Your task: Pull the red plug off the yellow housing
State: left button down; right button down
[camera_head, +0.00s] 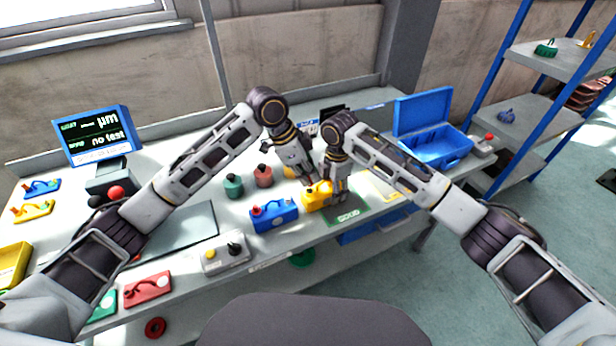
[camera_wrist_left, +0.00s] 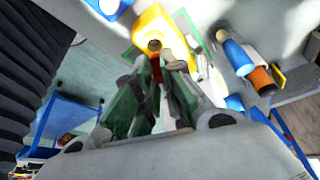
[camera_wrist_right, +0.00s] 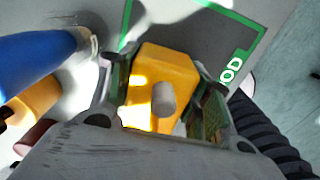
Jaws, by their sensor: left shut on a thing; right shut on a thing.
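The yellow housing (camera_head: 316,196) is near the middle of the bench in the head view. My right gripper (camera_head: 332,198) is shut on it; in the right wrist view the housing (camera_wrist_right: 160,85) sits between the two fingers (camera_wrist_right: 158,100). The red plug (camera_wrist_left: 156,72) shows in the left wrist view between the fingers of my left gripper (camera_wrist_left: 156,88), against the housing (camera_wrist_left: 165,35). My left gripper (camera_head: 308,179) is shut on the plug. In the head view the grippers hide the plug. I cannot tell whether the plug is still seated.
A blue housing (camera_head: 273,216) stands just left. Green (camera_head: 233,186) and reddish (camera_head: 263,176) parts stand behind it.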

pick_arm(q)
jog(key=shift+r, duration=1.1)
pick_arm(e)
jog(key=c, duration=0.6)
grip_release()
jog(key=shift+o, duration=0.2)
jog(key=shift+r, duration=6)
